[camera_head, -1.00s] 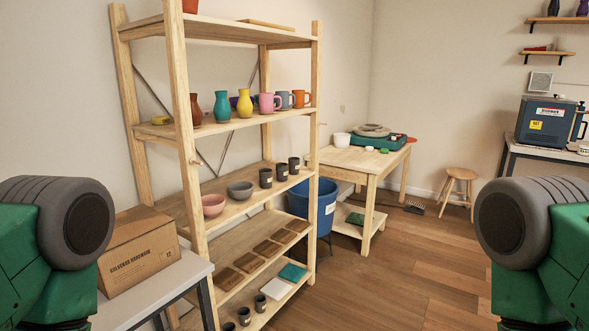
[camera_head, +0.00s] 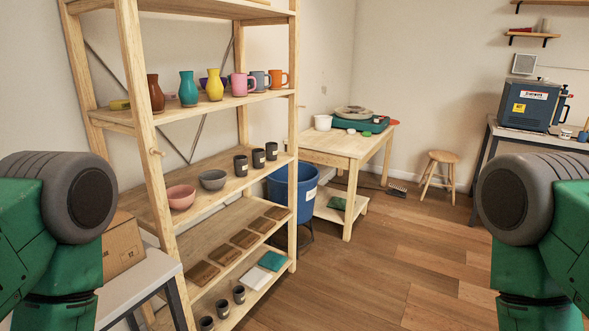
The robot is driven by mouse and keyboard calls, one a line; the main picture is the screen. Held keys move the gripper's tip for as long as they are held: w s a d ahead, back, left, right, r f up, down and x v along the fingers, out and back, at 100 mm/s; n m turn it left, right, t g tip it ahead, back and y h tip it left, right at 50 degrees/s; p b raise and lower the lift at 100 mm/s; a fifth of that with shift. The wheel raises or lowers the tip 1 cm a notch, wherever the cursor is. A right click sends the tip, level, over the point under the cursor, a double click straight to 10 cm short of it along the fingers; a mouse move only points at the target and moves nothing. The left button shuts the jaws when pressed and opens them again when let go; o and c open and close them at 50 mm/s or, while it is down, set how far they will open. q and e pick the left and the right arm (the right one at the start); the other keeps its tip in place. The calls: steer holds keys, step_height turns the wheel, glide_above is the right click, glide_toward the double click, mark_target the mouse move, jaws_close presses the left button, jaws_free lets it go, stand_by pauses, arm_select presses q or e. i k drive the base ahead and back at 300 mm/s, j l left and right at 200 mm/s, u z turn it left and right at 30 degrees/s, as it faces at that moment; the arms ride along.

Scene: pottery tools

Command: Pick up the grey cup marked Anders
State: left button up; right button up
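Three dark grey cups with small pale labels stand in a row on the middle shelf: a left one (camera_head: 241,165), a middle one (camera_head: 258,158) and a right one (camera_head: 272,151). The labels are too small to read, so I cannot tell which is marked Anders. Three smaller dark cups, one of them at the front (camera_head: 207,322), stand on the bottom shelf; their markings cannot be read either. Parts of my two green and grey arms show at the left and right edges. Neither gripper is in view, and the cups stand free of my arms.
The wooden shelf unit (camera_head: 143,155) also holds vases, mugs, a pink bowl (camera_head: 181,197) and a grey bowl (camera_head: 213,179). A cardboard box (camera_head: 122,248) sits on a grey table (camera_head: 150,273) at left. A blue bin (camera_head: 306,190) stands behind the shelf's right post. The wooden floor (camera_head: 400,270) ahead is clear.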

mark_target(271, 147)
steer(key=i+l+z, duration=0.3)
steer(key=i, duration=0.65)
steer(key=i+z, duration=0.3)
steer(key=i, duration=0.7)
steer(key=i+l+u, duration=0.15)
steer(key=i+u, duration=0.35)
steer(key=i, duration=0.15)
steer(key=i+l+u, duration=0.95)
steer(key=i+l, duration=0.1)
steer(key=i, duration=0.05)
